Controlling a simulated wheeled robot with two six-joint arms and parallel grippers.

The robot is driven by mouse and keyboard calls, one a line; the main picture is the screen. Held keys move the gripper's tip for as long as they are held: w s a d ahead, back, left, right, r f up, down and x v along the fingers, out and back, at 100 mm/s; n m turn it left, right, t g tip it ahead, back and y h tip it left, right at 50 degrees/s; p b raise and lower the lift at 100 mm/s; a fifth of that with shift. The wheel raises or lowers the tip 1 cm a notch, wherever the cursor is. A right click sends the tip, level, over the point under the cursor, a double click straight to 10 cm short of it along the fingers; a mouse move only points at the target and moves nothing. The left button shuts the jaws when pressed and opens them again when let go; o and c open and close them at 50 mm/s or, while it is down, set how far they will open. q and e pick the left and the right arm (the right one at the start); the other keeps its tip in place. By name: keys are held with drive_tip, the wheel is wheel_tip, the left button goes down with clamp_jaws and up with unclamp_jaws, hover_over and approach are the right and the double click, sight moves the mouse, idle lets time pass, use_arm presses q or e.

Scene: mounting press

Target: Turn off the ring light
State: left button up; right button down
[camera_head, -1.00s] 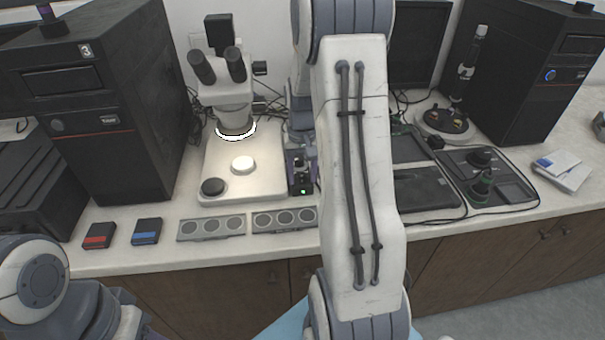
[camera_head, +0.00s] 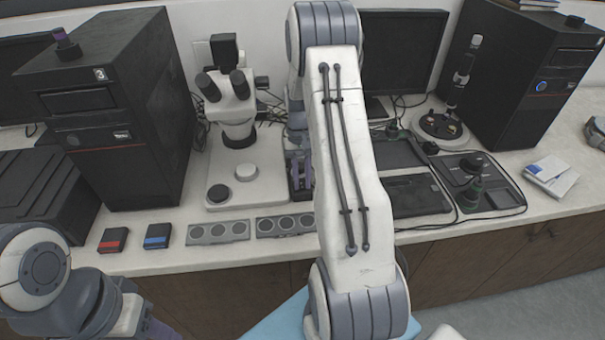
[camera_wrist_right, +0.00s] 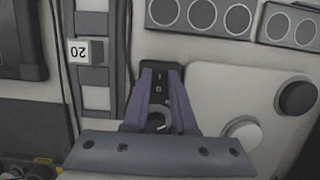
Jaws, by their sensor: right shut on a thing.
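The ring light (camera_head: 239,141) is under the head of the white microscope (camera_head: 231,106) and is dark. Its small black control box (camera_head: 293,184) stands at the right edge of the microscope base. In the right wrist view the box (camera_wrist_right: 159,90) shows marks and a round knob (camera_wrist_right: 155,122) between the purple fingers. My right gripper (camera_head: 302,174) reaches down to the box, partly behind my arm. It is shut on the control knob; the exact contact is partly hidden in the right wrist view (camera_wrist_right: 161,103).
Sample trays (camera_head: 218,232) lie in front of the microscope, with red (camera_head: 113,240) and blue (camera_head: 157,236) boxes to their left. A black computer tower (camera_head: 120,120) stands left.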

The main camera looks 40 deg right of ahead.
drive_tip(key=c, duration=0.7)
unclamp_jaws()
drive_tip(key=b+v, duration=0.1)
drive_tip(key=v, duration=0.9)
drive_tip(key=shift+r, duration=0.3)
